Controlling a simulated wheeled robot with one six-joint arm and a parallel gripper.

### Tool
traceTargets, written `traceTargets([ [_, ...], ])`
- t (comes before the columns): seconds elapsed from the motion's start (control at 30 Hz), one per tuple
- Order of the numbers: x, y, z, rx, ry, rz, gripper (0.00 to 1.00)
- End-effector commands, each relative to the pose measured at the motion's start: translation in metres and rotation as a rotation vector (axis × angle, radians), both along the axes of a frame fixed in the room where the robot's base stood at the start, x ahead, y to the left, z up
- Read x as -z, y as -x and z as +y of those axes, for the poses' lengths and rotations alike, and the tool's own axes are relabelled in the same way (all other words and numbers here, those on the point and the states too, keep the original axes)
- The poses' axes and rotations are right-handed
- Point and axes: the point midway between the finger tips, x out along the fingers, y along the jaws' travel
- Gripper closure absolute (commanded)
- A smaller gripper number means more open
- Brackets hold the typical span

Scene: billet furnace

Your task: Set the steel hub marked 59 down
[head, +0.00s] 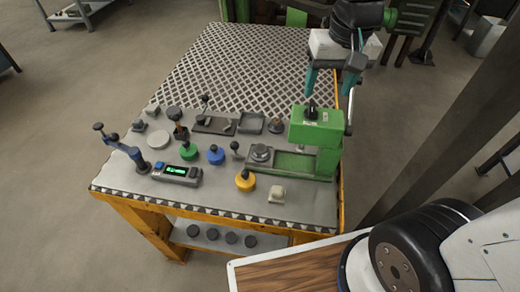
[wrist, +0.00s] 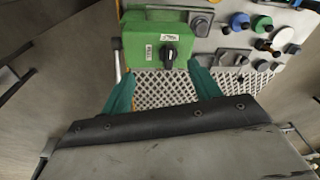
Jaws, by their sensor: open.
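My gripper (head: 328,88) is open, with its two teal fingers apart and nothing between them. It hangs just above and behind the green press (head: 317,128). In the wrist view my gripper (wrist: 162,68) has the press's green top (wrist: 155,40) and black knob ahead between its fingers. A round grey metal part (head: 262,152) rests at the left end of the press's green base. Another small grey metal part (head: 276,126) stands behind it on the bench. I cannot read a 59 on either, so I cannot tell which is the hub.
The bench (head: 120,178) carries a green-topped part (head: 189,150), a blue one (head: 215,155), a yellow one (head: 245,181), a small display box (head: 178,173) and a white disc (head: 158,140). The perforated back area (head: 240,65) is clear. The tall press is the nearest obstacle.

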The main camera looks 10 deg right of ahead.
Motion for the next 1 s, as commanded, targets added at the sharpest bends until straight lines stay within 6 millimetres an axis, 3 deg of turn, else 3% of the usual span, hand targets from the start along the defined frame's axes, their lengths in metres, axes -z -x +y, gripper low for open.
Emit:
traceTargets([
  [0.03,0.012,-0.022,0.009,0.011,-0.005,0.008,0.38],
  [0.2,0.053,-0.088,0.039,0.069,-0.026,-0.003,0.38],
  [0.33,0.093,-0.121,0.066,0.101,-0.038,0.003,0.38],
  [0.43,0.127,-0.104,0.097,0.089,-0.017,0.069,0.38],
  [0.6,0.155,-0.082,0.119,0.081,0.013,0.130,0.38],
  [1.0,0.201,-0.073,0.122,0.082,0.021,0.145,0.38],
])
